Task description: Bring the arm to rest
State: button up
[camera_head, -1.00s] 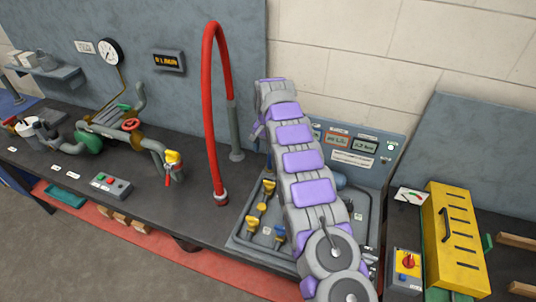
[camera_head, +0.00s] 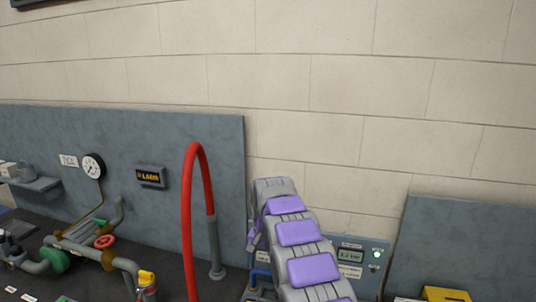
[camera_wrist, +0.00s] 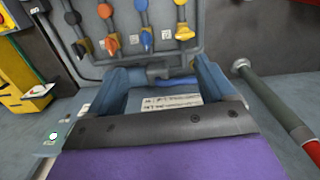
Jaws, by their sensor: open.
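My arm, grey with purple pads, rises from the bottom of the head view in front of the workbench panels. My gripper (camera_wrist: 160,70) shows in the wrist view with its two blue-grey fingers spread apart and nothing between them. Past the fingers is the valve panel (camera_wrist: 160,52) with several coloured knobs and a blue pipe. In the head view the arm's own links hide most of the gripper and the valve panel.
A red hose (camera_head: 187,220) arches up left of my arm. A display panel with a green light (camera_head: 376,254) stands close on the right. A yellow box (camera_head: 445,294) is at lower right.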

jog(key=s+d+r+b, duration=0.1)
jog(key=s+d+r, duration=0.25)
jog(key=s, duration=0.45)
jog(key=s+d+r+n, duration=0.15)
jog(key=s+d, duration=0.25)
jog(key=s, duration=0.4)
jog(key=s+d+r+b, duration=0.1)
jog(key=s+d+r, duration=0.2)
jog(key=s, duration=0.5)
jog(key=s+d+f+b, duration=0.1)
jog(key=s+d+f, duration=0.1)
jog(key=s, duration=1)
jog(key=s+d+f+n+g, duration=0.1)
jog(key=s+d+f, duration=0.1)
jog(key=s, duration=1.1)
jog(key=shift+s+d+f+b, duration=0.25)
jog(key=shift+f+b, duration=0.15)
jog(key=shift+f, duration=0.5)
jog(key=shift+w, duration=0.1)
